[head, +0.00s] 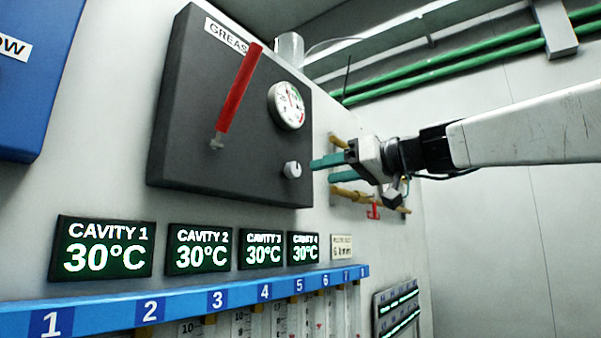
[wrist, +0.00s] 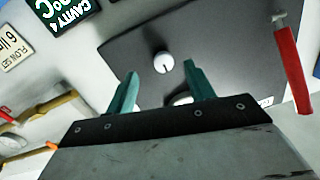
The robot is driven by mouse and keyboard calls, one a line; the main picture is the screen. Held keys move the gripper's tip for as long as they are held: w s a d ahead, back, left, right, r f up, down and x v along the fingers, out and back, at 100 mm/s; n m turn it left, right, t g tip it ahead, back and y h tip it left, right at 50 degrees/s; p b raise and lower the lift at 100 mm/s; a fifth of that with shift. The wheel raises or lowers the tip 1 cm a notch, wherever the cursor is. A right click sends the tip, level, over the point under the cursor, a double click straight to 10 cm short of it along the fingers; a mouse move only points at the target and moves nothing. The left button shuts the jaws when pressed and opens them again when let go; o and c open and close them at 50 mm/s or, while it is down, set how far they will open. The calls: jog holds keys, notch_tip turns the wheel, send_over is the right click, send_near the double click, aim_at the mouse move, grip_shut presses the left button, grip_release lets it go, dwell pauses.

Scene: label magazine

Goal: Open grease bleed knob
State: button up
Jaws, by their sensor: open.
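The grease panel is a dark grey box (head: 180,130) on the wall, with a label partly hidden by its red lever. The bleed knob (head: 292,169) is a small light round knob at the panel's lower right, below the dial gauge. It also shows in the wrist view (wrist: 163,62), with a dark mark on its face. My gripper (head: 322,169) has green fingers and is just right of the knob in the head view. In the wrist view its open fingers (wrist: 160,85) point toward the panel, with the knob beyond and between them. The fingers look apart from the knob, with nothing between them.
A red lever (head: 238,95) and a round gauge (head: 286,106) are on the panel. Yellow pipes with a red handle (head: 373,211) are on the wall behind my gripper. Cavity displays (head: 103,248) and a blue numbered rail (head: 180,305) lie below.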

aim_at(297, 169)
jog(key=shift+y, duration=0.4)
jog(key=x, duration=0.2)
jog(key=r+x, duration=0.1)
jog(key=x, duration=0.5)
jog(key=shift+w+d+r, duration=0.1)
jog(key=shift+w+r, duration=0.05)
jog(key=shift+r, duration=0.2)
jog(key=c, duration=1)
